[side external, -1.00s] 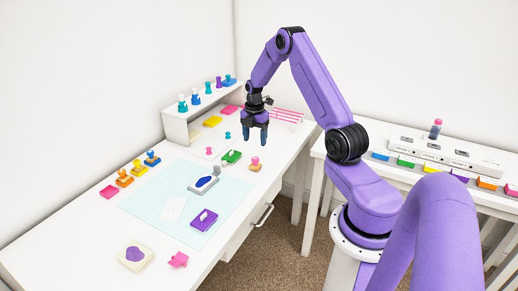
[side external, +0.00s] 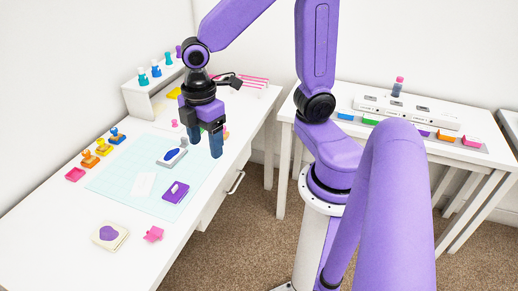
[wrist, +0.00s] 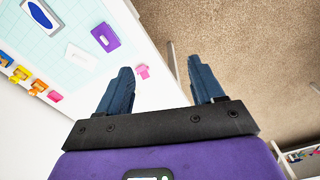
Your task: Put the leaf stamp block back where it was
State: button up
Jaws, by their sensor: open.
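My gripper (side external: 204,148) is open and empty above the table's right part, near the cutting mat's edge. I cannot tell which stamp block bears the leaf. An orange stamp (side external: 88,159), a yellow-orange stamp (side external: 104,147) and a blue-topped stamp (side external: 117,136) stand in a row left of the mat. A pink piece (side external: 153,234) lies near the front edge; it also shows beside the left finger in the wrist view (wrist: 142,71). My gripper hides the table behind it.
The light blue mat (side external: 115,185) holds a blue-and-grey tool (side external: 172,157), a white card (side external: 144,184) and a purple pad (side external: 176,191). A cream pad (side external: 109,236) lies in front. A shelf (side external: 135,100) with several stamps stands behind. A side table (side external: 345,140) stands right.

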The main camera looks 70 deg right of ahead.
jog(key=s+r+m, duration=0.1)
jog(key=s, duration=1.2)
jog(key=shift+m, duration=0.3)
